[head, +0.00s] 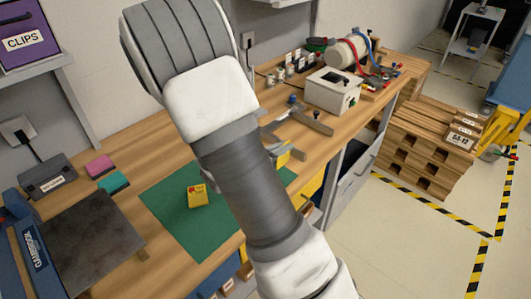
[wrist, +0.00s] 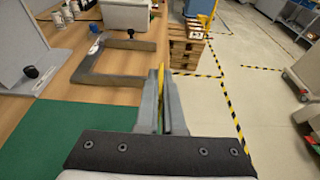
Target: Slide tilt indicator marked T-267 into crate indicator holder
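My gripper (wrist: 163,92) shows in the wrist view with its two grey fingers close together. A thin yellow piece (wrist: 161,78), seen edge-on, is between them; its marking cannot be read. In the head view my arm hides most of the gripper. I cannot make out an indicator holder.
A grey U-shaped frame (wrist: 103,79) stands on the wooden bench, ahead and left of the gripper. A white box (head: 333,90) sits farther back. Pink (head: 99,166) and teal blocks lie at left.

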